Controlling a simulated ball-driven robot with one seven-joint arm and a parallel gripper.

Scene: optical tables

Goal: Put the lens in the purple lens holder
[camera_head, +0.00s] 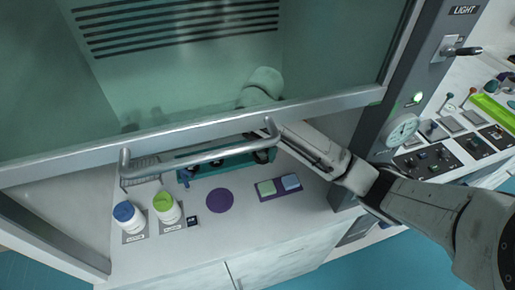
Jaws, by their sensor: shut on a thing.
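My arm reaches in from the right and bends behind the glass sash. My gripper (252,137) is mostly hidden behind the sash's bottom bar, with only a dark part showing just below it, above the teal rail. It is shut, seemingly on the lens, which I cannot make out. The teal rail (225,161) lies across the hood floor. A small blue-purple piece (184,177) at its left end may be the purple lens holder. Dark round mounts (262,156) stand toward its right end, partly hidden by the handle.
The sash handle (200,157) crosses in front of the rail. Blue-lidded (128,215) and green-lidded (166,208) bottles stand front left. A control panel (440,155) is at right.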

